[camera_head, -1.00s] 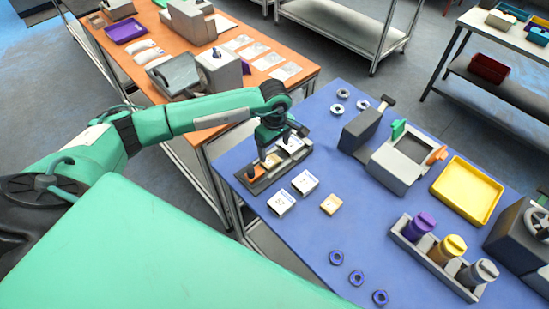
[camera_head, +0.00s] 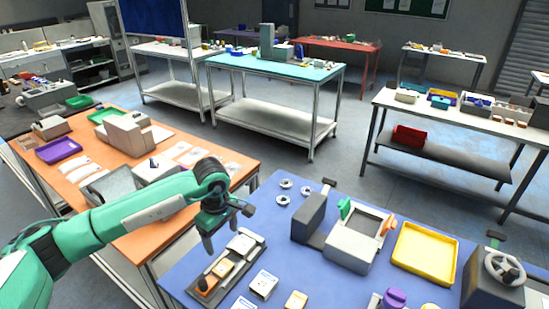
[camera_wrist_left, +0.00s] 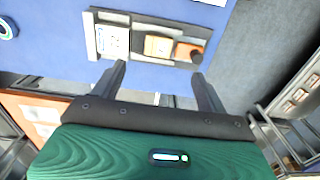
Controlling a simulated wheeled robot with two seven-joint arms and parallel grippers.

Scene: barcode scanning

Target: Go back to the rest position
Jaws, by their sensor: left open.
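My left gripper (camera_head: 228,229) is open and empty above the blue table's left edge. Its two spread fingers also show in the left wrist view (camera_wrist_left: 158,76), with nothing between them. Beyond the fingertips lies a narrow dark tray (camera_head: 260,243) holding a white box (camera_head: 241,244), a tan block (camera_head: 222,268) and a small orange-and-dark piece (camera_head: 204,285). The tray also shows in the left wrist view (camera_wrist_left: 145,18). The gripper appears apart from the tray. My right gripper is not in view.
The blue table (camera_head: 275,222) also bears white boxes (camera_head: 263,284), a grey machine (camera_head: 350,247), a yellow tray (camera_head: 425,255) and a handwheel device (camera_head: 495,275). An orange table (camera_head: 215,152) stands left, under my left arm. Open floor (camera_head: 345,150) lies behind.

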